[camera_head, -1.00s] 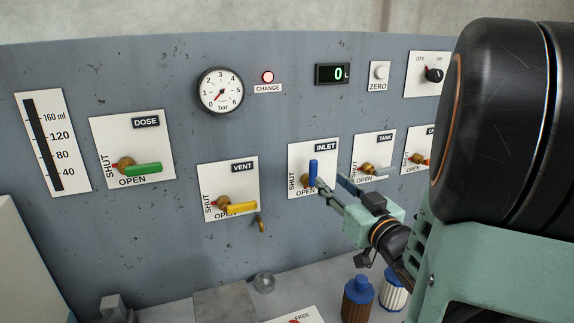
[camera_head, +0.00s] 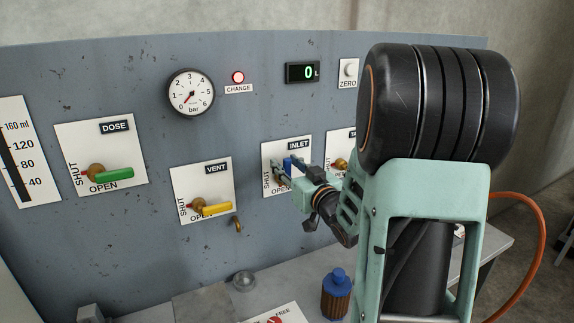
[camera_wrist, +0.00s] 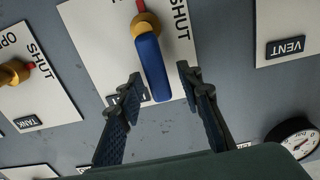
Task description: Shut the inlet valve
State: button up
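The inlet valve has a blue lever (camera_head: 287,167) on a white plate (camera_head: 270,187) marked INLET, SHUT and OPEN. In the wrist view the blue lever (camera_wrist: 152,66) runs from a brass hub alongside the word SHUT, roughly parallel to it. My gripper (camera_head: 287,172) is at the inlet plate and partly covers the lever and hub in the head view. In the wrist view my gripper (camera_wrist: 160,76) is open, with one fingertip on each side of the lever and a visible gap on both sides.
The vent valve's yellow lever (camera_head: 217,209) and the dose valve's green lever (camera_head: 116,174) lie level at left. The tank valve (camera_head: 341,164) is close by at right, partly behind my arm. A blue-capped brown bottle (camera_head: 336,297) stands on the bench below.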

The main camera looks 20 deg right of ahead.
jog(key=shift+c, duration=0.5)
grip_shut()
